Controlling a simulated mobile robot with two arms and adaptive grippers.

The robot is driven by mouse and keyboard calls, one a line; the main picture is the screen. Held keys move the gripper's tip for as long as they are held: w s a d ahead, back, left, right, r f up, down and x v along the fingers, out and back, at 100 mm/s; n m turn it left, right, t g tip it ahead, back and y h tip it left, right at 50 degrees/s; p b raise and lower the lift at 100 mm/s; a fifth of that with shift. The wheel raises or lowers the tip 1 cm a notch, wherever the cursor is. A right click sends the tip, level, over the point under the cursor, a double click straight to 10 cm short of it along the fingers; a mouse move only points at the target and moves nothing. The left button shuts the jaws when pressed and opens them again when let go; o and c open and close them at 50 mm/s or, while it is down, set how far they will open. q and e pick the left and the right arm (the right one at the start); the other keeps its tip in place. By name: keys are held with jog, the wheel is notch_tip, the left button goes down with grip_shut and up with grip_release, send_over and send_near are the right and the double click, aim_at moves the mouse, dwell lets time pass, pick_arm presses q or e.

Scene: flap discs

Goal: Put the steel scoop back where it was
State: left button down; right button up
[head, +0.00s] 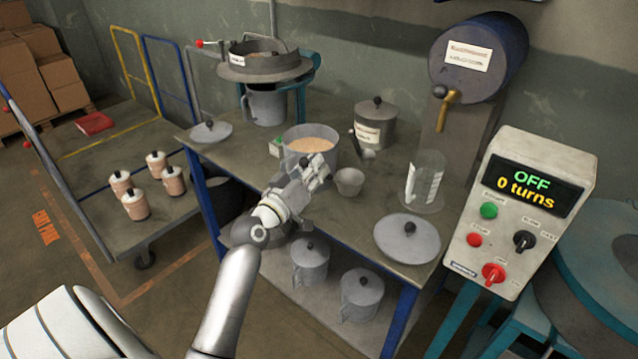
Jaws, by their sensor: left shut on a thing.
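The scoop's handle is hidden by the fingers. I cannot tell whether the bowl touches the bench. My right gripper is not in view.
The control box (520,212) reads OFF, 0 turns. A trolley (110,220) with several bottles stands left.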

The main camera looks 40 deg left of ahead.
pick_arm(q)
jog(key=shift+w+f, duration=0.5)
jog(key=shift+f, duration=0.1)
jog(key=f, duration=0.1)
jog(key=f+b, duration=0.1)
jog(key=f, duration=0.1)
jog(key=shift+w+d+f, duration=0.1)
jog(key=shift+w+f, duration=0.1)
jog(key=shift+f, duration=0.1)
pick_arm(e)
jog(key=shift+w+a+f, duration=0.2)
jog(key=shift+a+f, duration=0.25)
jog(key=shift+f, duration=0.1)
pick_arm(q)
jog(key=c, duration=1.4)
grip_release()
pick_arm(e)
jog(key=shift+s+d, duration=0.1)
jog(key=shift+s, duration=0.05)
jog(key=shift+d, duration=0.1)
